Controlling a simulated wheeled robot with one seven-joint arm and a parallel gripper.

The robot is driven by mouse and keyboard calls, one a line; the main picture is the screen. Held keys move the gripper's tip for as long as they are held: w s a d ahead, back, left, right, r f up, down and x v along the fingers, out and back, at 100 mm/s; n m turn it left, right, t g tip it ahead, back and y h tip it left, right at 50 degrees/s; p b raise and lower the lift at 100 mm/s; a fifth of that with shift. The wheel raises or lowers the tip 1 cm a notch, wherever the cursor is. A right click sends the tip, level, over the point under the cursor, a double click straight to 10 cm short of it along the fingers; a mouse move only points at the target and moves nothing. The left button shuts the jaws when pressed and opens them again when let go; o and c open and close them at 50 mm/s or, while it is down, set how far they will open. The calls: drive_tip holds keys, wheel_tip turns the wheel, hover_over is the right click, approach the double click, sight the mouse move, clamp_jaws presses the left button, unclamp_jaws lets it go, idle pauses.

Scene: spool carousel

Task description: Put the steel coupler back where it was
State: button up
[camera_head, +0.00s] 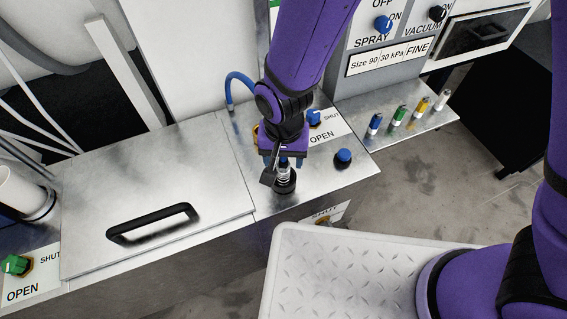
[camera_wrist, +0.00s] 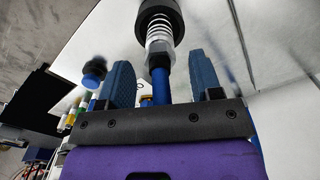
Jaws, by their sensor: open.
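A spring-loaded fitting (camera_head: 284,184) with a black base, steel spring and blue stem stands upright on the steel cabinet top, near its front edge. In the wrist view its coil spring (camera_wrist: 159,36) and blue stem show between my fingers. My gripper (camera_head: 284,162) is open around the stem, pointing down; in the wrist view (camera_wrist: 162,78) gaps show beside the blue finger pads. A pale silver piece (camera_head: 443,99) stands at the right end of a row of coloured pieces on the side ledge. I cannot tell for certain which of these is the steel coupler.
The row also holds blue (camera_head: 375,122), green (camera_head: 398,115) and yellow (camera_head: 421,106) pieces. A blue knob (camera_head: 343,157) stands right of my gripper. A lid with a black handle (camera_head: 152,224) lies left. A blue hose (camera_head: 238,78) rises behind.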

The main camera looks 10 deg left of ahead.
wheel_tip(320, 180, up, 8)
drive_tip(key=shift+f, duration=0.15)
idle(0.3)
drive_tip(key=shift+w+d, duration=0.1)
drive_tip(key=w+d+r+t+y, duration=0.1)
drive_tip(key=w+d+r, duration=0.2)
drive_tip(key=d+r, duration=0.65)
drive_tip(key=w+d+r+t+y, duration=0.1)
drive_tip(key=w+d+r, duration=0.2)
drive_tip(key=d+r, duration=0.6)
drive_tip(key=s+d+r+t+h, duration=0.1)
drive_tip(key=s+d+r, duration=0.3)
drive_tip(key=d, duration=0.4)
drive_tip(key=s+d+r+t+h, duration=0.1)
drive_tip(key=s+d+r+t, duration=0.1)
drive_tip(key=s+d+r, duration=0.2)
drive_tip(key=shift+s+d+m, duration=0.4)
drive_tip(key=shift+s+d, duration=1.1)
drive_tip(key=shift+d, duration=1.2)
